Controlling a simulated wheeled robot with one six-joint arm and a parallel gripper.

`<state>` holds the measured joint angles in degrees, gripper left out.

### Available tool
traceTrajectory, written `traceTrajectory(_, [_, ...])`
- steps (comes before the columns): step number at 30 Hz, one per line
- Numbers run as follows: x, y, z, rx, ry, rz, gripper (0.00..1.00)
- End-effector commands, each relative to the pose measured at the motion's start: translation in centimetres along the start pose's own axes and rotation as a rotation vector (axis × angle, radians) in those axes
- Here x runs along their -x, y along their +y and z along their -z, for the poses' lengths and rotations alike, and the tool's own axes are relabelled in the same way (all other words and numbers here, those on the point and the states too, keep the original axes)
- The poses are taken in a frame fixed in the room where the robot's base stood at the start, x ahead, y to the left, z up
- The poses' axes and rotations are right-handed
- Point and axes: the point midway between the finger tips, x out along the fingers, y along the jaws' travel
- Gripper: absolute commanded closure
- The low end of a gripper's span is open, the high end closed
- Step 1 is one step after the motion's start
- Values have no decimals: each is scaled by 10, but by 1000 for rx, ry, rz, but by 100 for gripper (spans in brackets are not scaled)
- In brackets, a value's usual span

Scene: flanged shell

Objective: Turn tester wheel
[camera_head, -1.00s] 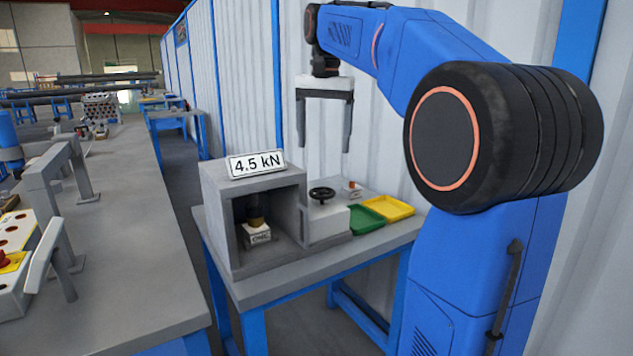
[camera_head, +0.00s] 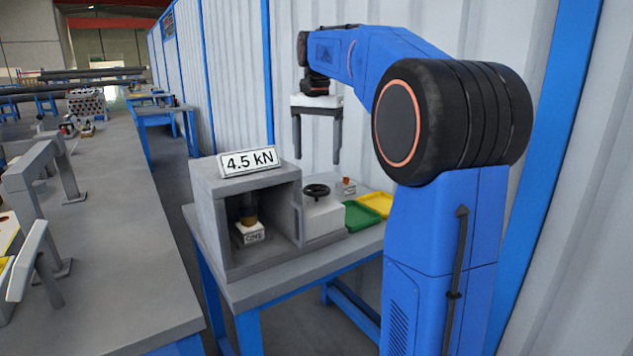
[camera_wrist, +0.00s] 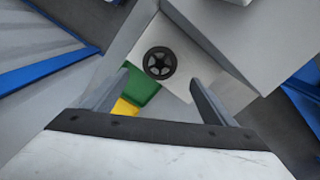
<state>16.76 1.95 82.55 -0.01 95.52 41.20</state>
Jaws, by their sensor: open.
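The tester wheel (camera_head: 316,191) is a small black handwheel on top of a white block (camera_head: 323,216) at the right side of the grey tester box (camera_head: 208,215). A sign reading 4.5 kN (camera_head: 249,162) stands on the box. Inside the box's open front, a white block marked CONE (camera_head: 250,233) sits under a dark and brown cylinder (camera_head: 248,209). My gripper (camera_head: 317,157) is open and empty, pointing down above the wheel and apart from it. In the wrist view the wheel (camera_wrist: 160,62) shows beyond the gap between the two fingers (camera_wrist: 158,88).
A green tray (camera_head: 361,216) and a yellow tray (camera_head: 377,203) lie right of the wheel, with a small orange-topped object (camera_head: 347,185) behind. A corrugated wall (camera_head: 240,75) stands behind the bench. A long grey bench (camera_head: 130,220) runs along the left.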

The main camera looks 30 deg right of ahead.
Motion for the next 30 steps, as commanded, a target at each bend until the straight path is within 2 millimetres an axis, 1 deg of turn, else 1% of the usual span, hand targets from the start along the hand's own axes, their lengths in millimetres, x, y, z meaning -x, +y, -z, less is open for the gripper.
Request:
traceTrajectory(3, [-21,0,0,0,-1,-1,21])
traceTrajectory(9, [-55,0,-1,0,-1,-1,21])
traceTrajectory(15, [-78,0,0,0,1,1,21])
traceTrajectory(20, [-86,0,0,1,1,1,21])
traceTrajectory(28, [-87,0,0,0,1,1,21])
traceTrajectory(29, [-87,0,0,0,1,1,23])
traceTrajectory(30, [-87,0,0,0,1,1,33])
